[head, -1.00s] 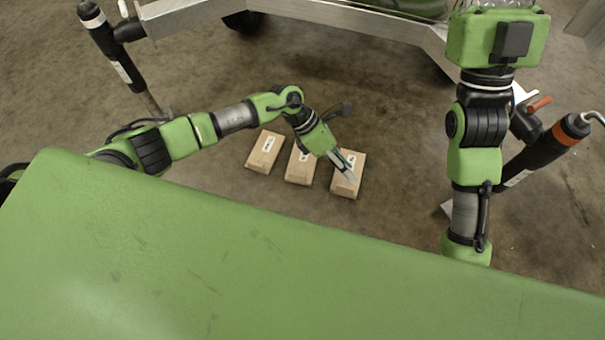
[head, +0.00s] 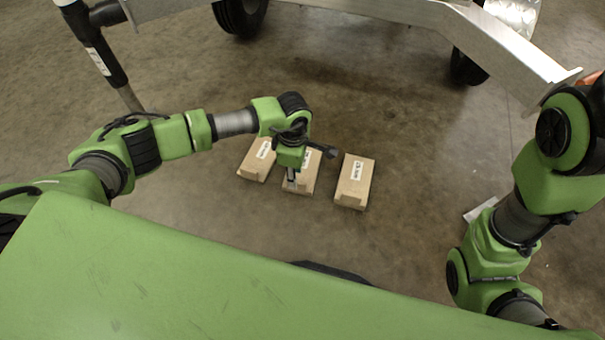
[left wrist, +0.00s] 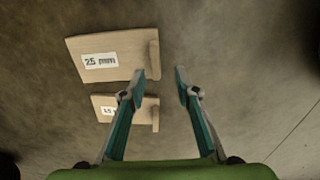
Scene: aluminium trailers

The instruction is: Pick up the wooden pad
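Three tan wooden pads lie on the floor in the head view: a left pad (head: 257,160), a middle pad (head: 303,184) and a right pad (head: 355,182). Each has a white label. My left gripper (head: 291,184) points down over the middle pad and hides part of it. In the left wrist view my left gripper (left wrist: 160,77) is open and empty. A pad labelled 25 mm (left wrist: 115,67) has its raised end block near the left fingertip. A smaller-looking pad (left wrist: 105,113) sits partly behind the left finger; its label is unclear. My right gripper is out of view.
An aluminium trailer frame (head: 400,12) with black wheels (head: 240,14) stands at the back. A black post (head: 95,50) is at the upper left. A pale metal plate (head: 481,209) lies at the right. Concrete floor around the pads is clear.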

